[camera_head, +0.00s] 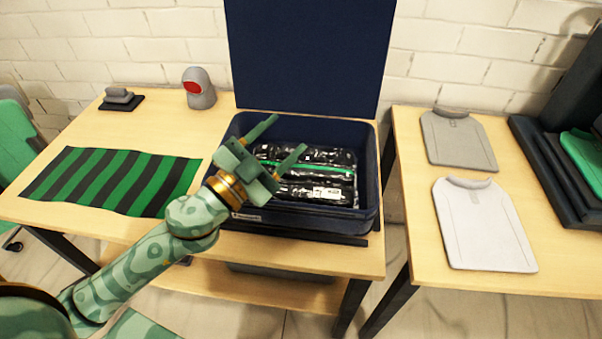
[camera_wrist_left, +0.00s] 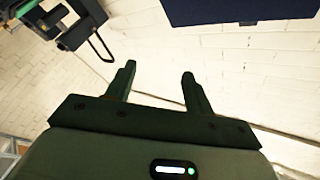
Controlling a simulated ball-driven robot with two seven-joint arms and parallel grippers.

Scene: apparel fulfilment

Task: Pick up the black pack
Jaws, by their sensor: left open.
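The black pack (camera_head: 312,192) is a shiny black plastic-wrapped bundle with a green stripe and a white label. It lies inside the dark blue open box (camera_head: 368,213) on the left table. My left gripper (camera_head: 284,136) is open and empty, over the left part of the box, with its fingers pointing up and to the right. It hides part of the pack's left end. In the left wrist view the two fingers (camera_wrist_left: 159,82) stand apart with nothing between them. My right gripper is in neither view.
A green and black striped cloth (camera_head: 112,181) lies left of the box. A grey device with a red face (camera_head: 198,88) stands behind. The box's tall lid (camera_head: 310,50) rises at the back. Folded grey (camera_head: 457,140) and white (camera_head: 484,225) garments lie on the right table, past a gap.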

